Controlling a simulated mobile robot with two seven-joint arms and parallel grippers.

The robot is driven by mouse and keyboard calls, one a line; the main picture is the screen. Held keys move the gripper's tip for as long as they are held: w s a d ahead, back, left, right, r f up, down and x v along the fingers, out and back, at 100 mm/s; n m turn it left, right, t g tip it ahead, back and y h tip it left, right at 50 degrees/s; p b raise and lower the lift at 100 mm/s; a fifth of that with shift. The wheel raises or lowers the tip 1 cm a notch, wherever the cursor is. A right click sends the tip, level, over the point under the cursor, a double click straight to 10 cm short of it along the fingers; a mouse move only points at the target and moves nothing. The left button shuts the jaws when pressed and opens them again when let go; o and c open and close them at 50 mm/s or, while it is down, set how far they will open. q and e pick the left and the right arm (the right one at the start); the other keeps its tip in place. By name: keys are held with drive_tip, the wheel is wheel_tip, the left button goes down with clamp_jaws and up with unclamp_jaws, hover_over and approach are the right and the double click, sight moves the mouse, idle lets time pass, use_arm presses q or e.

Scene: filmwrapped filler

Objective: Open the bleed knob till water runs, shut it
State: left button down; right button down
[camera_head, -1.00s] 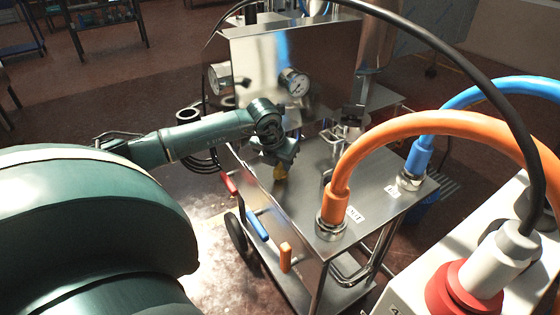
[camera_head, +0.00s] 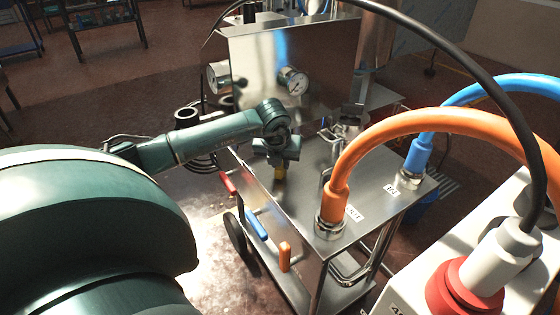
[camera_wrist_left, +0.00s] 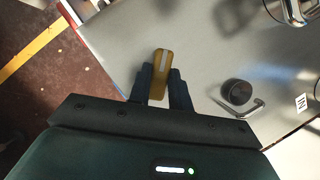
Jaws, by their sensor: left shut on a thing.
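The bleed knob (camera_wrist_left: 161,68) shows in the left wrist view as a yellow, elongated handle with a pale stripe along it. My left gripper (camera_wrist_left: 160,84) is shut on it, one dark finger on each side. In the head view my left gripper (camera_head: 277,158) points down over the steel cart top (camera_head: 315,165), with the yellow knob (camera_head: 280,174) just below it. The knob's base is hidden. I see no running water. My right gripper is not in view.
Orange (camera_head: 430,124) and blue (camera_head: 490,92) hoses arch over the cart's right side. Red (camera_head: 228,182), blue (camera_head: 257,226) and orange (camera_head: 285,257) handles line its front. A black cap (camera_wrist_left: 237,92) and bent rod are right of the knob.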

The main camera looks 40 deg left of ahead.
use_arm(q)
drive_tip(key=c, duration=1.4)
unclamp_jaws()
drive_tip(key=shift+c, duration=0.2)
drive_tip(key=shift+o, duration=0.8)
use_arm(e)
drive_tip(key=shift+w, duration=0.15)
use_arm(q)
drive_tip(key=shift+s+r, duration=0.1)
drive_tip(key=shift+r, duration=0.2)
drive_tip(key=p+v, duration=0.1)
drive_tip(key=v, duration=1.1)
drive_tip(key=shift+r, duration=0.25)
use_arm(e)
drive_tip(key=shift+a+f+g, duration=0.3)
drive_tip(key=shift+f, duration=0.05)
use_arm(q)
drive_tip(key=shift+d, duration=0.15)
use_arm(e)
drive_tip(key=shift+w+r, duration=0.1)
